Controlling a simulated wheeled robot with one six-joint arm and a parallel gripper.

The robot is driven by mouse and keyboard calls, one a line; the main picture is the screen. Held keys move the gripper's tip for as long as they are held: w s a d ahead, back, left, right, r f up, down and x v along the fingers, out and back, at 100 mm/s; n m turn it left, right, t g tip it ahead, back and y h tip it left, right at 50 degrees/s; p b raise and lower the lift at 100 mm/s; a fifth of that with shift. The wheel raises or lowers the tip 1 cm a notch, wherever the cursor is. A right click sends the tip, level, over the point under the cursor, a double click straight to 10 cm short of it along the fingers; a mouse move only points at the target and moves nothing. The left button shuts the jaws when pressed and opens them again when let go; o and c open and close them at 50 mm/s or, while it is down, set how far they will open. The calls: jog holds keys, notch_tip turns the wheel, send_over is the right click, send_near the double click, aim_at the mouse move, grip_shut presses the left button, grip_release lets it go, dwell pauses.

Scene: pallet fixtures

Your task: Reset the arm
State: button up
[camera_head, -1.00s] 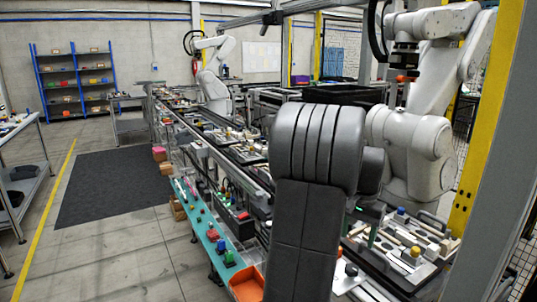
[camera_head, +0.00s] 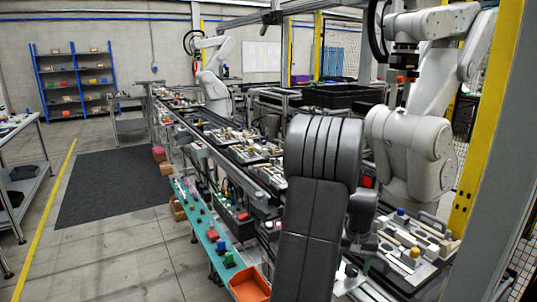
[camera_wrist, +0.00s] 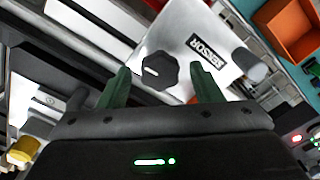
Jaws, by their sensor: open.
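My gripper (camera_wrist: 160,88) shows in the wrist view with two green fingers spread apart and nothing between them. In the head view my dark arm (camera_head: 318,170) stands upright in the foreground.
An orange bin (camera_head: 250,284) sits at the front end of a teal shelf (camera_head: 205,232); the bin also shows in the wrist view (camera_wrist: 291,30). A fixture pallet (camera_head: 412,250) lies right of my arm. A white robot arm (camera_head: 410,150) stands behind. Floor at left is open.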

jog(key=n, duration=1.2)
jog(key=shift+n, duration=2.2)
jog(key=shift+r, duration=0.1)
